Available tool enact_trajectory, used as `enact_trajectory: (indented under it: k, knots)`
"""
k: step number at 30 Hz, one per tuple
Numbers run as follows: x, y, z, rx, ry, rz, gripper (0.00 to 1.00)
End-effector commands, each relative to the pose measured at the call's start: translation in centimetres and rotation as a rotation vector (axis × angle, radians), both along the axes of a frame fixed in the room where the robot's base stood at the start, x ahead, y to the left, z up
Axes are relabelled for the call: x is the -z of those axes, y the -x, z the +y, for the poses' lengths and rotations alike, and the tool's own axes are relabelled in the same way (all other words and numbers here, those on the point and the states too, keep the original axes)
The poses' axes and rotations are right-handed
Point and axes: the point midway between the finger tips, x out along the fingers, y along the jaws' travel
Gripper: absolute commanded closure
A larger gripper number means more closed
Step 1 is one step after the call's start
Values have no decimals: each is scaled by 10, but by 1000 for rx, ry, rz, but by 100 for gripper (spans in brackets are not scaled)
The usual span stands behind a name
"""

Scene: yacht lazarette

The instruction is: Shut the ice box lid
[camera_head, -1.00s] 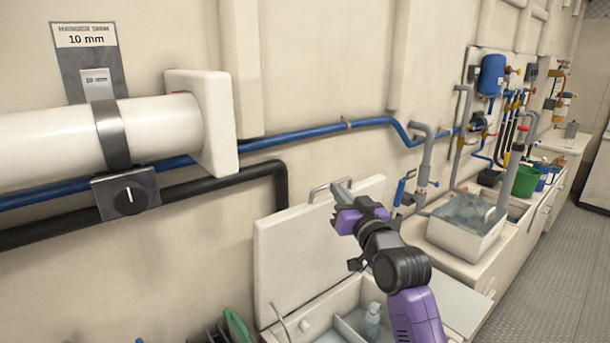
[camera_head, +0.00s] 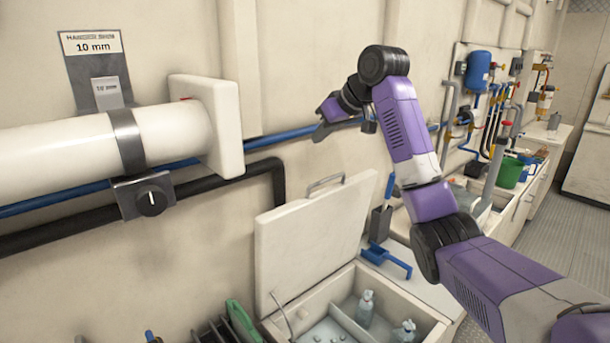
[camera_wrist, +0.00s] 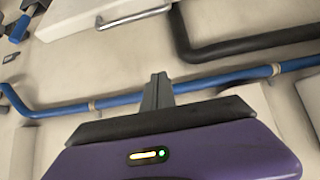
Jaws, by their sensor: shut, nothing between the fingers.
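The ice box lid (camera_head: 312,240) is a cream panel standing open, tilted up toward the wall, with a metal bar handle (camera_head: 326,182) on its top edge. The ice box (camera_head: 398,300) below is open, with a divider and bottles inside. My gripper (camera_head: 320,131) is raised above the lid's handle, near the wall pipe, and apart from the lid. In the wrist view its fingers (camera_wrist: 158,92) are together and empty. The lid's upper edge and its handle (camera_wrist: 135,17) show at the top of that view.
A blue pipe (camera_head: 265,140) and a black pipe (camera_head: 225,180) run along the wall behind. A large white cylinder (camera_head: 70,147) sticks out at left. A blue scoop (camera_head: 388,260) lies right of the lid. Bottles (camera_head: 366,308) stand in the box.

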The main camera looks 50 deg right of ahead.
Motion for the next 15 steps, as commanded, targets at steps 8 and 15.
enact_trajectory:
  k: [8,15]
  knots:
    - [23,14,10,-25,-39,106,100]
    - [50,-8,4,-25,-41,105,100]
